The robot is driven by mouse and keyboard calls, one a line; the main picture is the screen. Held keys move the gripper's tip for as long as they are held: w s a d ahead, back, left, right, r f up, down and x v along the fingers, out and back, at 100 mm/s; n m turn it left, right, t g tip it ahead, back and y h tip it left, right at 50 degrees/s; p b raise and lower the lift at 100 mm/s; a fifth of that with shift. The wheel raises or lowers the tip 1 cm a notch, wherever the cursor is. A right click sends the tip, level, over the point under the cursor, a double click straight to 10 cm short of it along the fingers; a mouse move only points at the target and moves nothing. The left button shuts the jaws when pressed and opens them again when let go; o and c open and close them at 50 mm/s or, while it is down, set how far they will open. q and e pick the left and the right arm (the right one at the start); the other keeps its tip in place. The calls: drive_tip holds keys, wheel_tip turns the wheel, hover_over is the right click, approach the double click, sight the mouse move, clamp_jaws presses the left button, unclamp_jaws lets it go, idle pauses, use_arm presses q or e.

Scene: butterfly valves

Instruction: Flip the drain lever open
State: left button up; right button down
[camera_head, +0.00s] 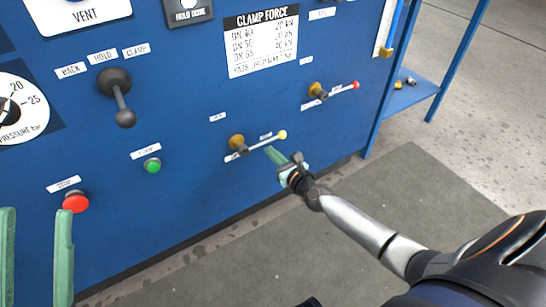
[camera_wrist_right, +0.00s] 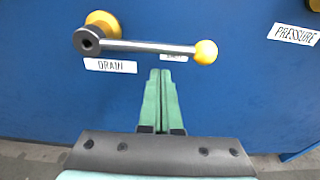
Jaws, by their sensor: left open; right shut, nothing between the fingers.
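The drain lever (camera_head: 262,142) sticks out from a brass fitting on the blue panel, with its yellow ball knob to the right. In the right wrist view the lever (camera_wrist_right: 150,46) lies nearly level above the white DRAIN label (camera_wrist_right: 110,65). My right gripper (camera_head: 272,152) is shut and empty just below the knob end of the lever. In the right wrist view its closed green fingertips (camera_wrist_right: 160,72) point at the panel just under the rod, left of the knob; contact cannot be told. My left gripper (camera_head: 36,225) is open and empty at the lower left.
A second lever (camera_head: 335,93) with a red knob sits up and right. A black selector handle (camera_head: 119,100), green button (camera_head: 152,165) and red stop button (camera_head: 76,202) are on the panel's left. A blue stand (camera_head: 410,92) is at right. The floor in front is clear.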

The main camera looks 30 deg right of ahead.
use_arm(q)
drive_tip(key=shift+s+a+r+p, duration=0.15)
drive_tip(key=shift+r+p, duration=0.25)
drive_tip(key=shift+r, duration=0.65)
use_arm(e)
drive_tip(key=shift+s+r, duration=0.15)
drive_tip(key=shift+r, duration=0.7)
use_arm(q)
drive_tip(key=shift+r+p, duration=0.3)
use_arm(e)
drive_tip(key=shift+r+n, duration=0.2)
drive_tip(key=shift+n, duration=0.4)
